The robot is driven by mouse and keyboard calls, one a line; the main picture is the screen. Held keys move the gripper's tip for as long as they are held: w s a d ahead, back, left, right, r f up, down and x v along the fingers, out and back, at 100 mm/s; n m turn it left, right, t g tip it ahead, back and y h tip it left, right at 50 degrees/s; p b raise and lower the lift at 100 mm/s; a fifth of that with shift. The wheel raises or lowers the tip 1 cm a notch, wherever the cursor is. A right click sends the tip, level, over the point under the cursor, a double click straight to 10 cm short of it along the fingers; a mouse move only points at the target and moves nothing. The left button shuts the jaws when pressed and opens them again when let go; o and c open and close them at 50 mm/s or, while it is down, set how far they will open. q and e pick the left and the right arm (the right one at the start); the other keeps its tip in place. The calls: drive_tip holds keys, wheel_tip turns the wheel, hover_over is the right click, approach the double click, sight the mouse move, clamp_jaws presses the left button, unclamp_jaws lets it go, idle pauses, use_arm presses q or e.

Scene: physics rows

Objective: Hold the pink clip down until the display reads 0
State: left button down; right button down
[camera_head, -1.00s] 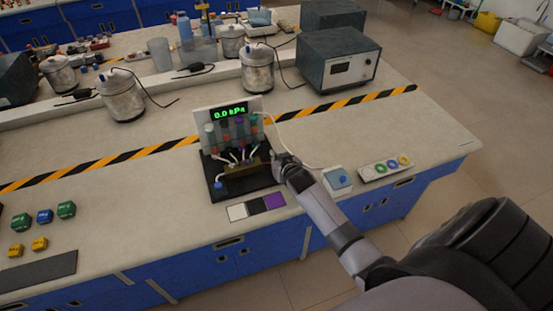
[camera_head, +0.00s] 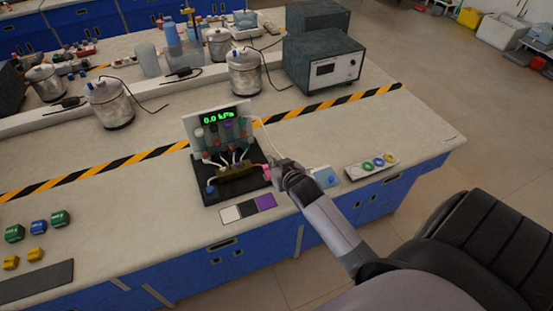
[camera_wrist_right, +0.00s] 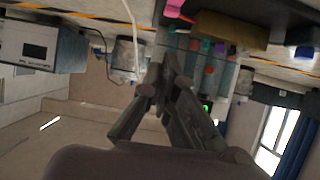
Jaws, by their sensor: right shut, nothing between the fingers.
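The display (camera_head: 218,117) on the upright panel shows green digits reading 0.0 kPa. The pink clip (camera_head: 266,171) is at the right end of the black-based rig, just left of my right gripper. My right gripper (camera_head: 277,165) is shut and empty beside the clip; a small gap seems to separate them, but contact is hard to judge. In the right wrist view the pink clip (camera_wrist_right: 174,8) shows at the top edge, partly cut off, with the shut fingers (camera_wrist_right: 168,60) below it. My left gripper is not in view.
A blue-buttoned box (camera_head: 325,177) and a tray of coloured rings (camera_head: 372,166) are to the right. Colour swatches (camera_head: 247,208) lie in front. A grey instrument (camera_head: 322,65) stands behind.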

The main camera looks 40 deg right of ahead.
drive_tip(key=shift+v, duration=0.85)
drive_tip(key=shift+s+a+f, duration=0.15)
